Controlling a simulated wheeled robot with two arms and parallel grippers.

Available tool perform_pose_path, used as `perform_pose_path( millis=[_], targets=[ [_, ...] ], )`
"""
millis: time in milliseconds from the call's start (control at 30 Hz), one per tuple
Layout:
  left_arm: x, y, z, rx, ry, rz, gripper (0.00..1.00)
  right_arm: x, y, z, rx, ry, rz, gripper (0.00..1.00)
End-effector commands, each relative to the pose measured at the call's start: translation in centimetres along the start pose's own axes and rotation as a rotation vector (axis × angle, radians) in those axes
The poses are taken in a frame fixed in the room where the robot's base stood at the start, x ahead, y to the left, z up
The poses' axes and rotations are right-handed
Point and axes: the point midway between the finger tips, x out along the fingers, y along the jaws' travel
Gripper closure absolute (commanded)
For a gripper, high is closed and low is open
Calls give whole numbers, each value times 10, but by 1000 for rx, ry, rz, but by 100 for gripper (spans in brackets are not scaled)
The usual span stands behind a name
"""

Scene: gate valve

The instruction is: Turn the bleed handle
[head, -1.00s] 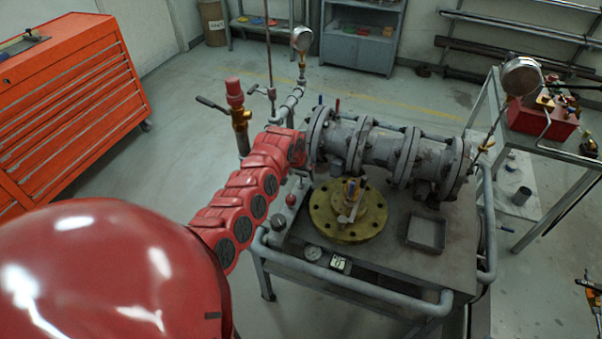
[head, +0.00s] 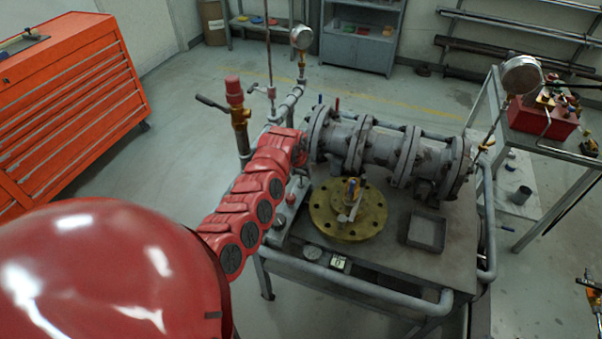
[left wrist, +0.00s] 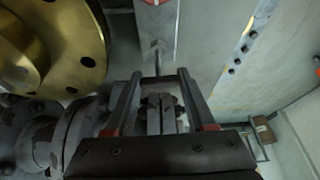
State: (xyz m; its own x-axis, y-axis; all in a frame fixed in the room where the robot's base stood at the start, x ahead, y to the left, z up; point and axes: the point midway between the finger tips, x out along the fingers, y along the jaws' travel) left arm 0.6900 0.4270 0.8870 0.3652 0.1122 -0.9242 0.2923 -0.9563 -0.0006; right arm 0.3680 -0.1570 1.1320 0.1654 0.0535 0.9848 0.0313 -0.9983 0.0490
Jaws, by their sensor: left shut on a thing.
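My left arm comes in from the left. Its wrist (head: 297,150) is beside the left end flange of the grey valve body (head: 345,140). My left gripper's fingertips are hidden in the head view. In the left wrist view my left gripper (left wrist: 160,80) has its two fingers around a small grey part, which I take to be the bleed handle (left wrist: 160,112). A thin stem (left wrist: 158,58) shows beyond it, between the fingers. Exact contact is hard to make out. My right gripper is not in view.
A brass flange (head: 370,220) and a grey tray (head: 426,232) lie on the bench. A pipe rail (head: 350,283) runs along its front. A brass valve with a red cap (head: 235,95) stands left of my wrist. A gauge (head: 522,75) rises at right.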

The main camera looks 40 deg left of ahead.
Motion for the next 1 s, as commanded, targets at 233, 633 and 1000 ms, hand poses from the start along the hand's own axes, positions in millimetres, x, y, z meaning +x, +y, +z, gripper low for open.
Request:
perform_pose_path(
  millis=[233,633,1000],
  targets=[
    [3,3,0,-138,5,-56,100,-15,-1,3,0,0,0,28],
    [7,3,0,-475,11,-198,100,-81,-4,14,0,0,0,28],
    [7,2,0,-802,8,-331,100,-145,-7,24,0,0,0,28]
  ],
)
